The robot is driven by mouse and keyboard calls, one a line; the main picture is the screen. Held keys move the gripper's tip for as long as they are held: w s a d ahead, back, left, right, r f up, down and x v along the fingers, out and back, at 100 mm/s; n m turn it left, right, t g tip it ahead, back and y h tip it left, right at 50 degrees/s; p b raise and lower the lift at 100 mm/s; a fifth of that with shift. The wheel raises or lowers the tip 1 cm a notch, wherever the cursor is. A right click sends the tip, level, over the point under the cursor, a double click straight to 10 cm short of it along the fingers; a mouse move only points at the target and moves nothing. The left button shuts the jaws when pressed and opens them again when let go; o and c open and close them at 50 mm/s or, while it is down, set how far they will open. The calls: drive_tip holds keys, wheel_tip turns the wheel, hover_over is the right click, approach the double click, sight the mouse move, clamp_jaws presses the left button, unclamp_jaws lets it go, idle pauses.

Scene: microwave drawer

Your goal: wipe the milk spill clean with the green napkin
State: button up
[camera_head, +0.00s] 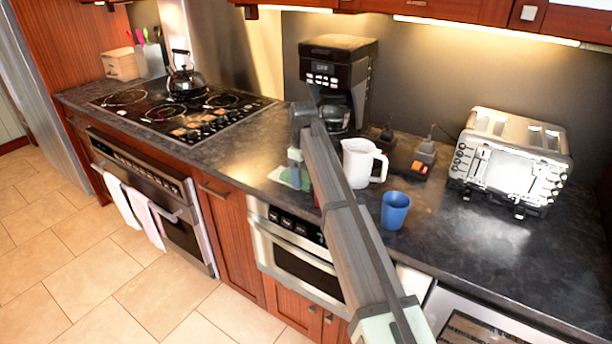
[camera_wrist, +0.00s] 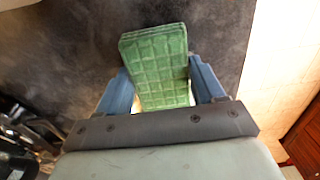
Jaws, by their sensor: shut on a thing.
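The green napkin (camera_wrist: 158,62) is a folded, grid-patterned cloth held between the two blue fingers of my gripper (camera_wrist: 162,88) in the wrist view. In the head view the napkin (camera_head: 304,182) is partly hidden by my arm, at the counter's front edge. My gripper (camera_head: 294,172) is shut on it, pointing down at the counter. A small whitish patch (camera_head: 276,174), likely the milk spill, shows just left of the napkin. The rest of the spill is hidden. I cannot tell whether the napkin touches the counter.
A white pitcher (camera_head: 358,164) and a blue cup (camera_head: 395,210) stand right of my gripper. A coffee maker (camera_head: 340,75) is behind, a toaster (camera_head: 510,165) far right. The cooktop (camera_head: 180,112) with a kettle (camera_head: 186,82) is left; bare counter (camera_head: 225,148) lies between.

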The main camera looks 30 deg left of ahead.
sight(288, 169)
drive_tip(key=shift+a+f, duration=0.15)
drive_tip(key=shift+a, duration=2.1)
drive_tip(key=shift+a, duration=3.4)
drive_tip(key=shift+d, duration=0.2)
drive_tip(key=shift+d, duration=2.4)
drive_tip(key=shift+d, duration=0.15)
drive_tip(key=shift+d, duration=3.35)
